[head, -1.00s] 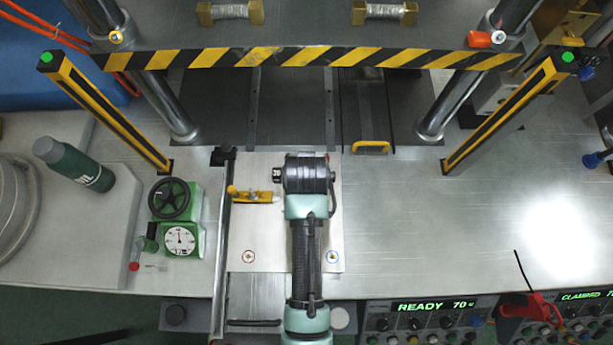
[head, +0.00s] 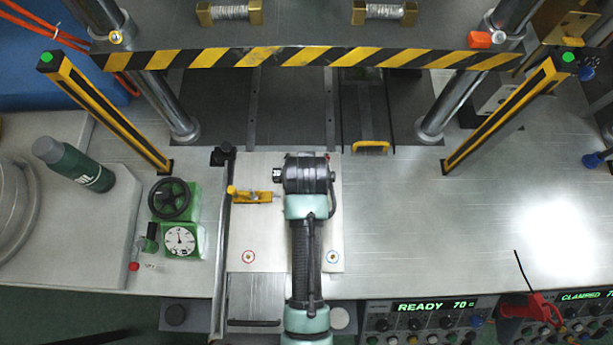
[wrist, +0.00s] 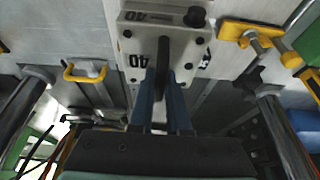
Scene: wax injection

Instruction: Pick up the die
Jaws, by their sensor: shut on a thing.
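The die shows in the wrist view as a pale metal block (wrist: 190,48) with black "40" marks, dark bolts and a black knob on top. A dark upright bar or handle rises from its middle. My gripper (wrist: 161,88) has its two bluish fingers shut on that bar, one on each side. The lower part of the die is hidden behind the fingers and gripper body. In the head view my wrist and arm cover the die and the fingertips.
A yellow toggle clamp (head: 250,196) sits just left of my wrist on the pale plate (head: 265,228). A yellow handle (head: 370,149) lies behind right. A striped press beam (head: 310,57) spans above, between steel columns. A green gauge unit (head: 180,240) stands left. The bench at right is clear.

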